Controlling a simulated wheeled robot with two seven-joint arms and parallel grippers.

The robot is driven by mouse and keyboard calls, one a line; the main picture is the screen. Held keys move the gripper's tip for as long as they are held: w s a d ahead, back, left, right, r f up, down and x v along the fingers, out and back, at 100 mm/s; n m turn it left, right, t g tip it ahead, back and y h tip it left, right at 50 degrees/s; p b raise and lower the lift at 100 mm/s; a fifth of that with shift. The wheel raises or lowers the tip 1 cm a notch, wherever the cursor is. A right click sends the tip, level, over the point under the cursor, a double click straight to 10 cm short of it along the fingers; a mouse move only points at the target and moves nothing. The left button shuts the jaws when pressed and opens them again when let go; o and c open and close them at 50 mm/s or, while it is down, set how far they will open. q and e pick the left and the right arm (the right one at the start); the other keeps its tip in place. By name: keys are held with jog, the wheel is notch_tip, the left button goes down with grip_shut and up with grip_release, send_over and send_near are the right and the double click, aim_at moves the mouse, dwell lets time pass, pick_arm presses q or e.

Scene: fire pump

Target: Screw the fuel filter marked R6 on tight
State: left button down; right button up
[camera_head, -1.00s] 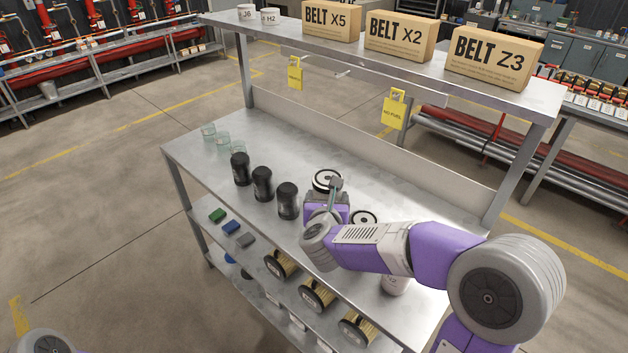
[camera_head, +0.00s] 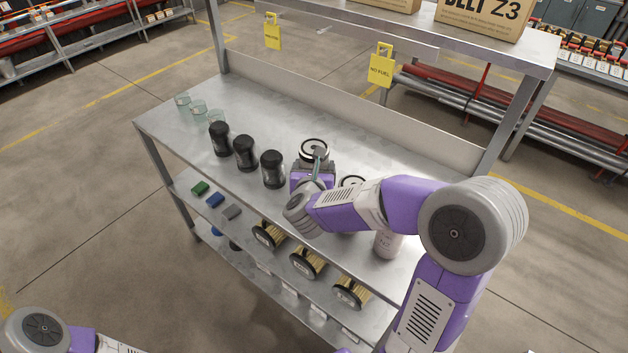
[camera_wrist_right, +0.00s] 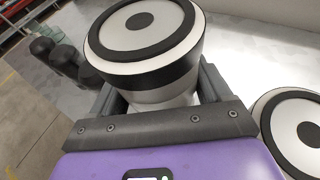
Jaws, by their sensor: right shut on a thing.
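A white filter (camera_head: 314,147) with a black ring around its top face stands at the middle of the bench in the head view. My right gripper (camera_head: 312,172) is shut on it from the near side. In the right wrist view this filter (camera_wrist_right: 140,75) sits between the dark jaws of my right gripper (camera_wrist_right: 160,100). A second white filter (camera_head: 352,181) of the same kind stands to the right, partly behind my right arm; it also shows in the wrist view (camera_wrist_right: 305,135). No R6 mark is readable on either. My left gripper is out of view.
Several black-lidded jars (camera_head: 245,153) stand left of the held filter, with glass cups (camera_head: 183,102) beyond. A pale can (camera_head: 388,243) stands under my right arm. The lower shelf holds pleated cartridges (camera_head: 307,262) and coloured blocks (camera_head: 215,200). A yellow NO FUEL tag (camera_head: 381,68) hangs above.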

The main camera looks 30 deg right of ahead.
notch_tip(320, 180, down, 5)
jog(key=shift+r+b, duration=0.1)
jog(key=shift+b, duration=0.95)
jog(key=shift+r, duration=0.1)
jog(key=o, duration=1)
jog(key=shift+f, duration=0.3)
jog(key=o, duration=0.4)
jog(key=shift+r, duration=0.1)
